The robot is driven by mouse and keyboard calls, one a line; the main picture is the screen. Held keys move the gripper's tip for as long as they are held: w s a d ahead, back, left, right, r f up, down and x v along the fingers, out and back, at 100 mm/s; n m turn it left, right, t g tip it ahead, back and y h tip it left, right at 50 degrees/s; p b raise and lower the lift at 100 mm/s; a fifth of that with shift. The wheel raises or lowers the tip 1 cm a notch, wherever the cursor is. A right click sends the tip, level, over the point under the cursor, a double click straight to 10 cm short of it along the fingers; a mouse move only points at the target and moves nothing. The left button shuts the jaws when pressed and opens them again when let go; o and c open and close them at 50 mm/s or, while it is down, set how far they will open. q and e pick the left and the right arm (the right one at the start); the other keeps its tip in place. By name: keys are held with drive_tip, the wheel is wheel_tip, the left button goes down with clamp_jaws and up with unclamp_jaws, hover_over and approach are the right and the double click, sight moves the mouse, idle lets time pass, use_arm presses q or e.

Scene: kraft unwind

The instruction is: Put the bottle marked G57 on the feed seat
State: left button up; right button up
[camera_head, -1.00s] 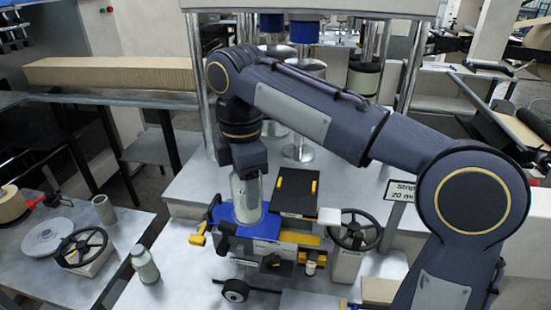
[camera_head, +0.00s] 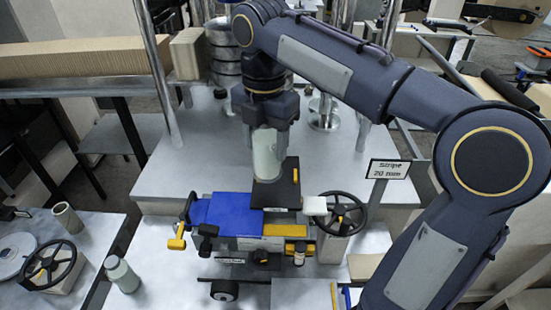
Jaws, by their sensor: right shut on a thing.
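My right gripper (camera_head: 266,118) points down and is shut on a pale grey-green bottle (camera_head: 267,154), held upright. No marking on it can be read. In the picture its lower end overlaps the black plate (camera_head: 277,192) on the machine; I cannot tell whether it touches. A blue plate (camera_head: 230,212) lies bare beside the black one, to its left and nearer. I cannot tell which part is the feed seat. A second similar bottle (camera_head: 123,277) stands at the lower left, also with no readable mark. My left gripper is out of view.
Handwheels stand right of the machine (camera_head: 343,214) and on the left table (camera_head: 48,266). A small open tube (camera_head: 67,217) stands on that table. A sign (camera_head: 388,169) reads "Stripe 20 mm". Metal posts rise behind.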

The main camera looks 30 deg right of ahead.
drive_tip(key=shift+w+d+f, duration=0.1)
drive_tip(key=shift+d+f, duration=0.8)
drive_tip(key=shift+f, duration=0.15)
drive_tip(key=f, duration=0.3)
drive_tip(key=shift+d+f, duration=0.15)
drive_tip(key=shift+d, duration=0.15)
drive_tip(key=shift+f, duration=0.2)
drive_tip(key=shift+f, duration=0.15)
drive_tip(key=o, duration=1.2)
drive_tip(key=shift+c, duration=0.2)
wheel_tip(320, 180, up, 12)
drive_tip(key=shift+r, duration=0.15)
